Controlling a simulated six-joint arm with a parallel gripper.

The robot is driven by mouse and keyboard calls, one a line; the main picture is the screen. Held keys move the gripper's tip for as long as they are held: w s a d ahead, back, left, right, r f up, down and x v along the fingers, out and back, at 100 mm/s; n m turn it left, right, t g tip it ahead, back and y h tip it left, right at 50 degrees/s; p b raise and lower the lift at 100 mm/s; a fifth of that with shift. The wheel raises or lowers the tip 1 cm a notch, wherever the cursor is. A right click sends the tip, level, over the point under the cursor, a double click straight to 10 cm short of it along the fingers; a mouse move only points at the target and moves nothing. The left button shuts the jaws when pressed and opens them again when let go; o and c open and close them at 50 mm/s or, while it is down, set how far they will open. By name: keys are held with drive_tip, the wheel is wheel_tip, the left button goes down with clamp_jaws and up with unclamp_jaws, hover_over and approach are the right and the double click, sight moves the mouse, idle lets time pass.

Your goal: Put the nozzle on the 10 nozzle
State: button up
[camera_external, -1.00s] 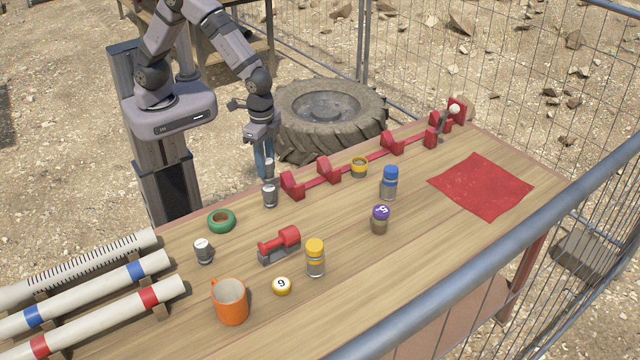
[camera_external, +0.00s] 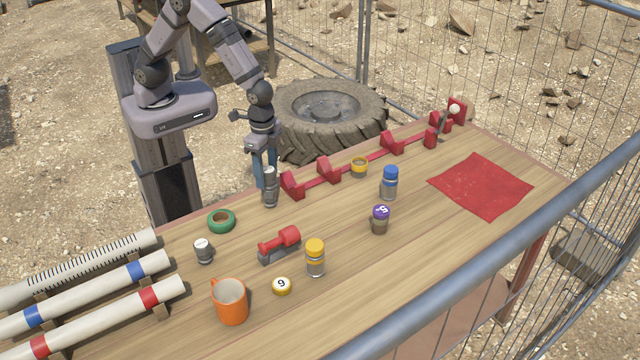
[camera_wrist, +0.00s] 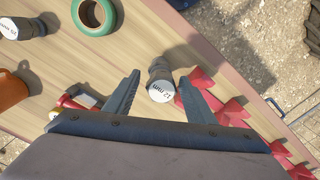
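A grey nozzle (camera_external: 269,174) with a white top stands above a second grey nozzle (camera_external: 269,196) at the table's back edge. The two look stacked and upright, though the joint between them is too small to judge. In the wrist view the upper nozzle's top (camera_wrist: 160,92) reads "12 mm". My gripper (camera_external: 265,180) is down around the upper nozzle. In the wrist view its fingers (camera_wrist: 160,77) are apart, with a small gap on each side of the nozzle. Another grey nozzle (camera_external: 204,251) stands at the left; its label is hard to read.
A green tape roll (camera_external: 221,221) lies left of the stack. A red rack (camera_external: 326,171) stands close on the right. A red-handled tool (camera_external: 279,244), orange mug (camera_external: 230,303) and yellow-capped bottle (camera_external: 315,258) stand nearer the front. The table's right front is largely clear.

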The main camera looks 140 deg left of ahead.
sight(266, 170)
wheel_tip(266, 170, up, 12)
drive_tip(key=b, duration=0.2)
drive_tip(key=s+d+f+m, duration=0.2)
drive_tip(key=s+d, duration=0.4)
drive_tip(key=d, duration=0.3)
drive_tip(key=s+d+f+m, duration=0.3)
drive_tip(key=s+d, duration=0.3)
drive_tip(key=d, duration=0.3)
drive_tip(key=shift+s+m, duration=0.3)
drive_tip(key=shift+m, duration=0.2)
